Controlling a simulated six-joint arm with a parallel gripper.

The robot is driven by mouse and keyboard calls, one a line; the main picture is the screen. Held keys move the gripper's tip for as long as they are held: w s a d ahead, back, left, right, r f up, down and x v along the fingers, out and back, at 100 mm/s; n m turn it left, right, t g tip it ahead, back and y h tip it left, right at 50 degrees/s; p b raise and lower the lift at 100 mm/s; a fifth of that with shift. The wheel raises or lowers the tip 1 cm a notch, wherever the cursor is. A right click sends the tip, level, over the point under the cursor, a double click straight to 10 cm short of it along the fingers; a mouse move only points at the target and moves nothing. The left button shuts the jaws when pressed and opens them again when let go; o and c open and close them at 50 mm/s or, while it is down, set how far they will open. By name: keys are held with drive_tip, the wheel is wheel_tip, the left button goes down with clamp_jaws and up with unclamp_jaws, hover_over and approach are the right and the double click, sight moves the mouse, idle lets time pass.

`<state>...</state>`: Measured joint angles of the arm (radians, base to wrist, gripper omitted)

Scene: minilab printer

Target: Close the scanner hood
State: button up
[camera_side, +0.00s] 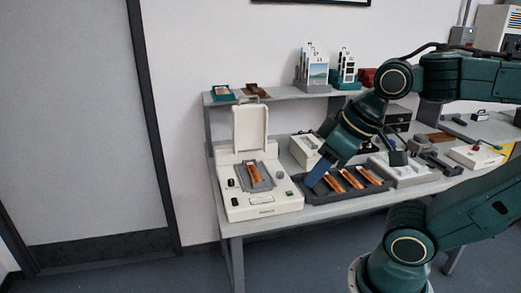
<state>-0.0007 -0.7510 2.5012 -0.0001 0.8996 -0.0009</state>
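The scanner (262,202) is a cream box at the left end of the bench. Its hood (250,130) stands upright, open, at the back of the box. On the scanner bed lies a grey holder (257,182) with an orange-brown strip in it. My gripper (318,178) is to the right of the scanner, low over the left end of a dark tray, and apart from the hood. It points down and left; the small view does not show whether its fingers are open or shut.
The dark tray (338,200) with several orange-brown strips lies right of the scanner. A cream device (306,150) stands behind it. A shelf (284,95) above the bench carries small trays and upright cards. The space left of the scanner is clear.

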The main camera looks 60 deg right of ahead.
drive_tip(key=shift+w+r, duration=0.15)
drive_tip(key=c, duration=0.7)
drive_tip(key=shift+w+d+r, duration=0.15)
drive_tip(key=shift+w+r, duration=0.1)
clamp_jaws()
drive_tip(key=w+d+r+m+h, duration=0.1)
drive_tip(key=w+d+r+m, duration=0.1)
drive_tip(key=w+d+r, duration=0.6)
drive_tip(key=w+d+r+m+h, duration=0.2)
drive_tip(key=w+d+r, duration=0.25)
drive_tip(key=w, duration=0.75)
drive_tip(key=w+d+f+m+h, duration=0.1)
drive_tip(key=w+d+m, duration=0.1)
drive_tip(key=w+d, duration=0.5)
drive_tip(key=w+d+f+m+h, duration=0.1)
drive_tip(key=w+d+m, duration=0.2)
drive_tip(key=w+d, duration=0.5)
drive_tip(key=d, duration=0.6)
drive_tip(key=shift+w+d+g, duration=0.15)
drive_tip(key=shift+d+g, duration=0.1)
drive_tip(key=shift+g, duration=0.05)
